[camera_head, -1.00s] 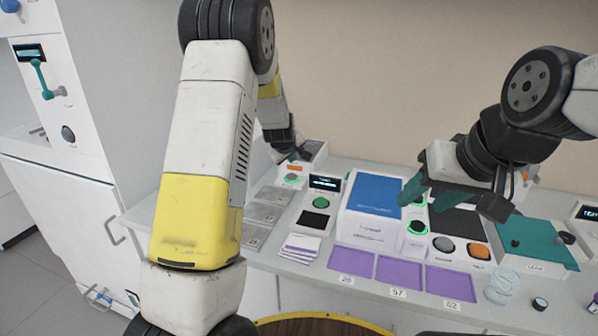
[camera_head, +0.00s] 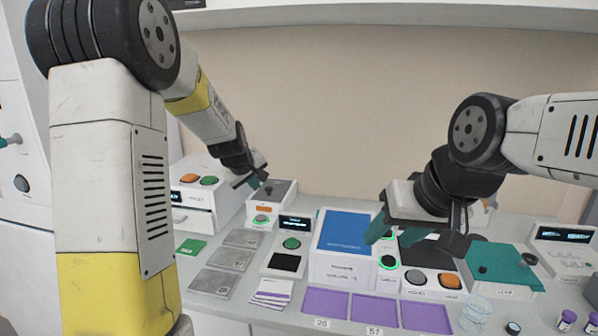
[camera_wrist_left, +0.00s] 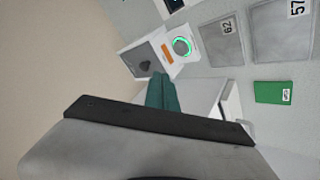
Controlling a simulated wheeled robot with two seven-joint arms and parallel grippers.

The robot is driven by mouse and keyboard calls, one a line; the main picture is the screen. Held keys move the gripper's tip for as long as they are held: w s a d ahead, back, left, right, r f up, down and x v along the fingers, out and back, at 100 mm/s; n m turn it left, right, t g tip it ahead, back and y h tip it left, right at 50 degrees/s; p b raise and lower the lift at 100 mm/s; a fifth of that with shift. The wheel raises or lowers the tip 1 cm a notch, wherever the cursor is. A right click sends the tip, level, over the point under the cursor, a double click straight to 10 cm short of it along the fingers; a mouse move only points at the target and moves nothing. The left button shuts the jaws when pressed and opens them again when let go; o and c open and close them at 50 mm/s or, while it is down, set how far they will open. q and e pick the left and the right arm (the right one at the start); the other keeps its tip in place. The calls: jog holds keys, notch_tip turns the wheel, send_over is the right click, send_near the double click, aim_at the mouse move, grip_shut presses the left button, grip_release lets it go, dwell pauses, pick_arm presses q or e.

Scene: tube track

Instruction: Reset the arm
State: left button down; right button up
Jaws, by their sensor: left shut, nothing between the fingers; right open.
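My left arm comes in from the left in the head view, and its gripper (camera_head: 262,178) hangs at the back left, by a small grey-topped device (camera_head: 281,191) with an orange label. In the left wrist view the teal fingers (camera_wrist_left: 161,92) are together and empty, pointing toward that device (camera_wrist_left: 146,62) and its green-lit button (camera_wrist_left: 182,47). My right gripper (camera_head: 412,232) has teal fingers spread apart. It is above the blue-topped box (camera_head: 345,230) and the dark-topped device (camera_head: 429,257), with nothing seen between its fingers.
Purple mats (camera_head: 375,309) lie along the bench front. Grey plates (camera_head: 224,258) and a green card (camera_head: 191,246) lie at the left. A clear beaker (camera_head: 475,315) stands front right, near small vials (camera_head: 567,320). A teal-topped box (camera_head: 503,264) is at the right.

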pick_arm(q)
jog(key=s+r+m, duration=0.2)
jog(key=s, duration=0.9)
jog(key=s+r+m+g+h, duration=0.1)
jog(key=s+r+m, duration=0.2)
jog(key=s, duration=0.9)
jog(key=s+d+r+m+g, duration=0.1)
jog(key=s+r+m, duration=0.1)
jog(key=s, duration=0.9)
jog(key=shift+s+r+m, duration=0.25)
jog(key=shift+m, duration=0.25)
